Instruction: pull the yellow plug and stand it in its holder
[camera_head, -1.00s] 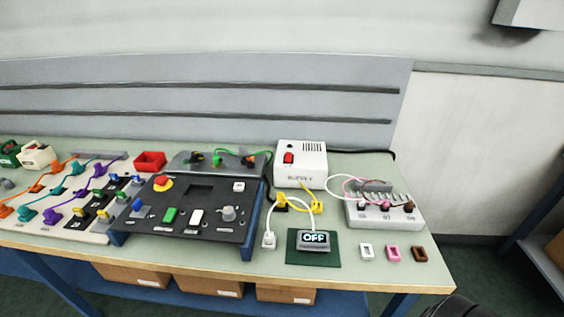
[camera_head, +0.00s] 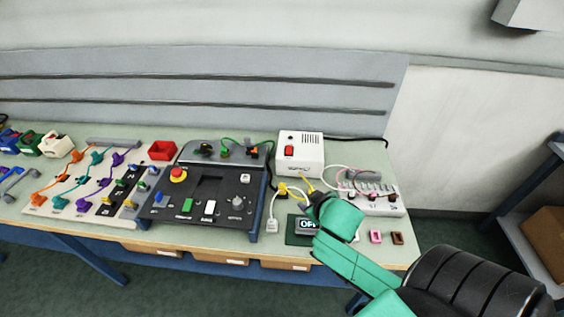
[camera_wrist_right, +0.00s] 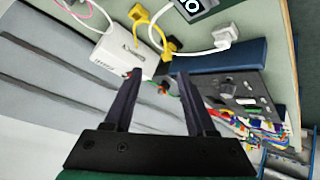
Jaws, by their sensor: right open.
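Two yellow connector pieces stand in front of the white supply box (camera_head: 300,153). The right wrist view shows one yellow piece (camera_wrist_right: 172,46) and another (camera_wrist_right: 138,14), with yellow leads. I cannot tell which is the plug and which its holder. My right gripper (camera_wrist_right: 158,74) is open, with nothing between its fingers. In the wrist view its fingertips point towards the white box, beside the yellow pieces. My left gripper is not in view.
A display (camera_head: 307,225) on a green mat lies in front, with a white plug (camera_head: 272,225) to its left. A white cable arcs close to the yellow pieces. A black control panel (camera_head: 208,193) stands left; a terminal block (camera_head: 385,206) with pink and white wires stands right.

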